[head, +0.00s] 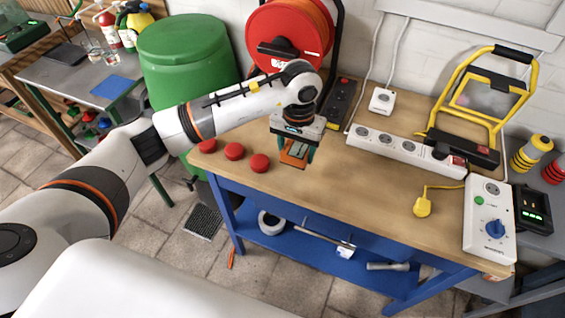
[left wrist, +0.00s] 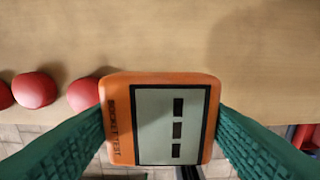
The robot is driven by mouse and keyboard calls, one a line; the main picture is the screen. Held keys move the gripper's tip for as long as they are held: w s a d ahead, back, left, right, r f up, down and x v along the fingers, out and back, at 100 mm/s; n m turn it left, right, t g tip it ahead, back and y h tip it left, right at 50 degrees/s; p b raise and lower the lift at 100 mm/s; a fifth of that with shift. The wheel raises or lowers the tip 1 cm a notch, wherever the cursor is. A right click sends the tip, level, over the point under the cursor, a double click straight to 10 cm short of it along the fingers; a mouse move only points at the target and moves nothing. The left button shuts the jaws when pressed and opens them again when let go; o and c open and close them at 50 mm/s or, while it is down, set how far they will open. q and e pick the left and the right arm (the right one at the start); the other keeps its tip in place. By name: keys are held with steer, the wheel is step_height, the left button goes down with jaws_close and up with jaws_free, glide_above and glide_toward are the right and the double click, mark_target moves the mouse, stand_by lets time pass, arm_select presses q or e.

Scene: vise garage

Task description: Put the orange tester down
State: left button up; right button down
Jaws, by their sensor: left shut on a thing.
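The orange tester (left wrist: 122,130) has a grey face with dark bars and is held between the green fingers of my left gripper (left wrist: 160,135). In the head view the left gripper (head: 295,150) is near the front edge of the wooden workbench (head: 370,180), with the tester (head: 293,155) at its tips. The tester appears to be above the bench edge; I cannot tell whether it touches the top. My right gripper is not in view.
Several red knobs (head: 234,151) sit along the bench's front left edge. A white power strip (head: 405,147), a yellow plug (head: 423,206), a white timer box (head: 489,220) and a yellow lamp frame (head: 490,90) stand to the right. The bench middle is clear.

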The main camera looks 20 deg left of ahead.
mark_target(294, 174)
arm_select(q)
step_height(294, 174, down, 2)
steer(key=shift+w+d+f, duration=0.1)
steer(key=shift+f, duration=0.1)
steer(key=shift+f+p, duration=0.3)
step_height(294, 174, down, 3)
steer(key=shift+f+p, duration=0.1)
steer(key=shift+p, duration=0.35)
steer(key=shift+f, duration=0.2)
steer(key=shift+f+b, duration=0.25)
steer(key=shift+b, duration=0.05)
steer(key=o, duration=1.4)
steer(key=shift+r, duration=0.1)
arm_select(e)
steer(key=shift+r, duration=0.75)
